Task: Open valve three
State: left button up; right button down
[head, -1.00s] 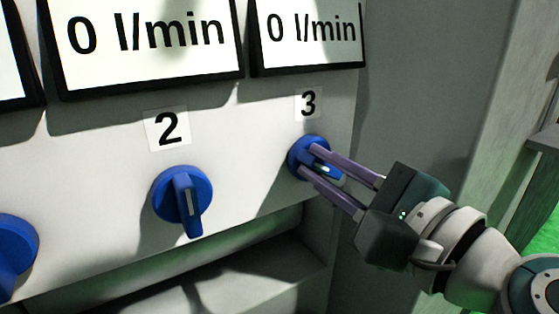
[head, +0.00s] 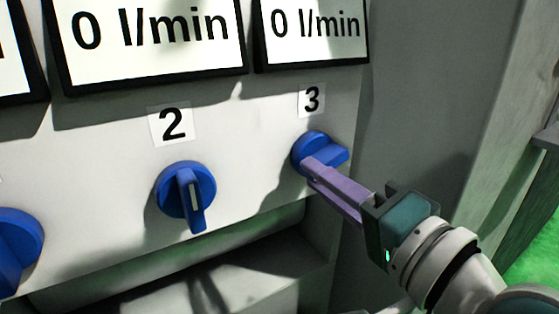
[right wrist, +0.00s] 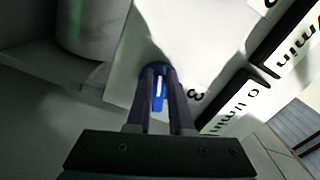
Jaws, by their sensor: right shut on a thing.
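Valve three is a round blue knob (head: 312,145) with a raised handle, below the label 3 (head: 312,98) on the white panel. My right gripper (head: 310,168) is shut on its handle, its purple fingers at the knob's front. In the head view the handle points to the right, partly behind the fingers. In the right wrist view the blue handle (right wrist: 159,96) with its white mark lies between the two fingers. The display above valve three (head: 316,24) reads 0 l/min. My left gripper is not in view.
Valve two (head: 186,190) is a similar blue knob to the left, its handle pointing down, with a display (head: 150,32) reading 0 l/min. Another blue knob (head: 17,240) sits at the left edge. A grey wall (head: 430,90) stands right of the panel.

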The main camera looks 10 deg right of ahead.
jog(key=n+p, duration=0.1)
jog(key=n, duration=0.3)
jog(key=d+f+n, duration=0.1)
jog(key=n, duration=0.3)
jog(key=n+p, duration=0.1)
jog(key=n, duration=0.2)
jog(key=shift+w+d+f+n+p, duration=0.15)
jog(key=shift+w+d+n+p, duration=0.15)
jog(key=shift+w+n+p, duration=0.1)
dwell(0.3)
jog(key=c, duration=0.8)
grip_release()
jog(key=shift+s, duration=0.1)
jog(key=p+v, duration=0.1)
jog(key=v, duration=0.9)
jog(key=shift+p, duration=0.4)
